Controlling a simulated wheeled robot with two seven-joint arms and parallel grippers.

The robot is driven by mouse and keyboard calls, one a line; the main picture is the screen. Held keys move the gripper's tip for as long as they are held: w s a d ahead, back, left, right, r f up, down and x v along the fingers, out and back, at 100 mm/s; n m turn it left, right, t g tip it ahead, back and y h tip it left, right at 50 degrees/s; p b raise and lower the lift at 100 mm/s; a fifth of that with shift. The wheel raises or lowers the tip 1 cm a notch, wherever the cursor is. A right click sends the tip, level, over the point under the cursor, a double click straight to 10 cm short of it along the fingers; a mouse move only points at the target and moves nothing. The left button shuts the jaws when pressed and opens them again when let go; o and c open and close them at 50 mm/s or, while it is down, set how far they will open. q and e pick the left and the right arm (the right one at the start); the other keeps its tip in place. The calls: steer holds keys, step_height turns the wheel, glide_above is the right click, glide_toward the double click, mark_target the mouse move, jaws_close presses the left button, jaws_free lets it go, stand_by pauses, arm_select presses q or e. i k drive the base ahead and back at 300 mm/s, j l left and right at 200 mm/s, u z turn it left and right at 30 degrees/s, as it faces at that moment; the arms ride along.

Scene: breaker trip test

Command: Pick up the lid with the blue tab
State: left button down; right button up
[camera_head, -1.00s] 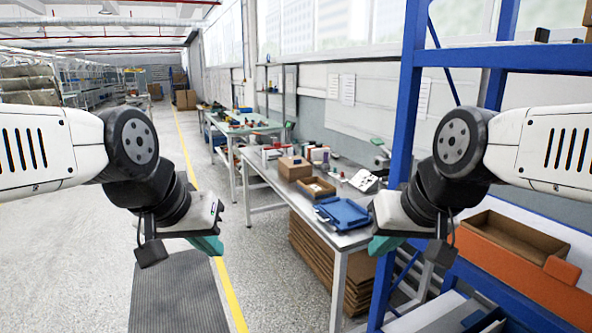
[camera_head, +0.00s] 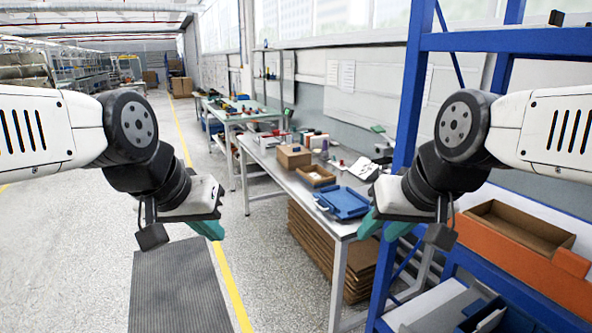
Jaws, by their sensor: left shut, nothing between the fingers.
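I cannot make out a lid with a blue tab. A blue tray-like item (camera_head: 345,203) lies at the near end of the workbench (camera_head: 340,228), but I cannot tell whether a lid is on or beside it. My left gripper (camera_head: 208,231) hangs over the floor, left of the bench, shut and empty. My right gripper (camera_head: 382,232) is in front of the bench's near right corner in the picture. Its teal fingers look spread apart, with nothing seen between them. Neither gripper appears to touch anything.
A small cardboard tray (camera_head: 316,176), a brown box (camera_head: 294,157) and a white panel-like item (camera_head: 365,169) stand on the bench. A blue rack (camera_head: 410,130) with an orange bin (camera_head: 520,262) is at right. The floor at left is open, with a dark mat (camera_head: 180,290).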

mark_target(291, 157)
steer(key=i+j+z, duration=0.1)
steer(key=i+j, duration=0.2)
steer(key=i, duration=0.15)
steer(key=i+j+z, duration=0.15)
steer(key=i+j, duration=0.2)
steer(key=i+j+z, duration=0.1)
steer(key=i+j, duration=0.3)
steer(key=i, duration=0.15)
steer(key=i+j+z, duration=0.15)
steer(key=i+j, duration=0.25)
steer(key=i+j+z, duration=0.1)
steer(key=i+j, duration=0.3)
steer(key=i+j+z, duration=0.15)
steer(key=i+j, duration=0.2)
steer(key=j, duration=0.25)
steer(key=i+j+z, duration=0.1)
steer(key=i+j, duration=0.25)
steer(key=j, duration=0.2)
steer(key=i+j+z, duration=0.15)
steer(key=i+j, duration=0.15)
steer(key=j, duration=0.25)
